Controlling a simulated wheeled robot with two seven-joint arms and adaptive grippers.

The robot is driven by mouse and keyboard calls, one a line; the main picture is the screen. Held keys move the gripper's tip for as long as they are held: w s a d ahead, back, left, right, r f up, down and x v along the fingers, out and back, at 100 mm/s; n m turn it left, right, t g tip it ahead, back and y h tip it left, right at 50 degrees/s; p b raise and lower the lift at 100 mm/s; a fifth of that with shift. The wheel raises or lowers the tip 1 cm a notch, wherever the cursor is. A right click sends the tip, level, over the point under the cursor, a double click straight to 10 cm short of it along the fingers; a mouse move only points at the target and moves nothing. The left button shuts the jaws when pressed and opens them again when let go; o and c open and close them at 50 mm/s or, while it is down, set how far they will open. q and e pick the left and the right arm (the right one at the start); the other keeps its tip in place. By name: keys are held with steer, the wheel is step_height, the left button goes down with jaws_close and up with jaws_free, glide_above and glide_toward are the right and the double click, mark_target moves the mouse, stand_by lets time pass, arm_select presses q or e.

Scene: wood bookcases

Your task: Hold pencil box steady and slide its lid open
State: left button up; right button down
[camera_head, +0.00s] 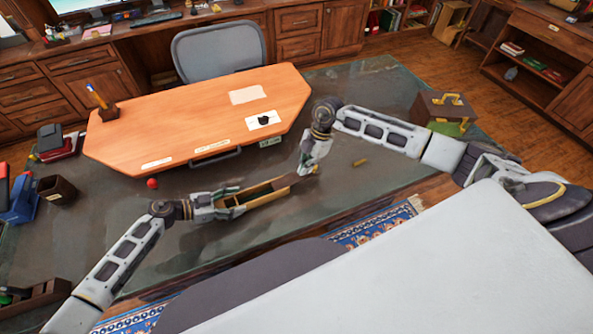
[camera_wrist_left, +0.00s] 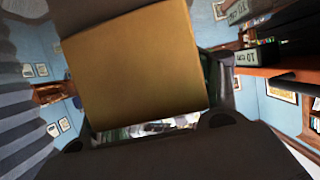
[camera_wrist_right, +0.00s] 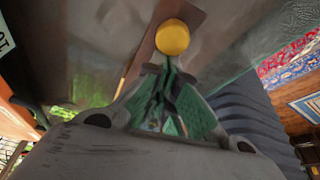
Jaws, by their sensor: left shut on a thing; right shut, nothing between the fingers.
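The long wooden pencil box (camera_head: 262,198) is held above the desk in the head view, with part of its open inside showing. Its brown lid (camera_head: 284,181) sticks out at the right end, towards my right gripper. My left gripper (camera_head: 228,205) is shut on the box near its left end. The box's plain tan end (camera_wrist_left: 135,65) fills the upper middle of the left wrist view. My right gripper (camera_head: 304,172) is shut and empty beside the lid's right end. In the right wrist view its closed green fingers (camera_wrist_right: 168,75) point at a round yellow thing (camera_wrist_right: 172,37) before a brown panel.
A brown case with a yellow handle (camera_head: 445,107) stands at the far right.

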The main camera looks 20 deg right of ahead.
mark_target(293, 183)
steer(key=shift+d, duration=0.1)
stand_by(0.4)
steer(key=shift+s+a+r, duration=0.1)
steer(key=shift+s+a, duration=0.1)
steer(key=shift+a, duration=0.8)
steer(key=shift+s+a, duration=0.2)
steer(key=shift+a, duration=0.75)
steer(key=v, duration=1)
arm_select(q)
steer(key=o, duration=1.4)
steer(key=shift+a, duration=0.15)
steer(key=shift+v, duration=5.9)
steer(key=shift+f, duration=0.1)
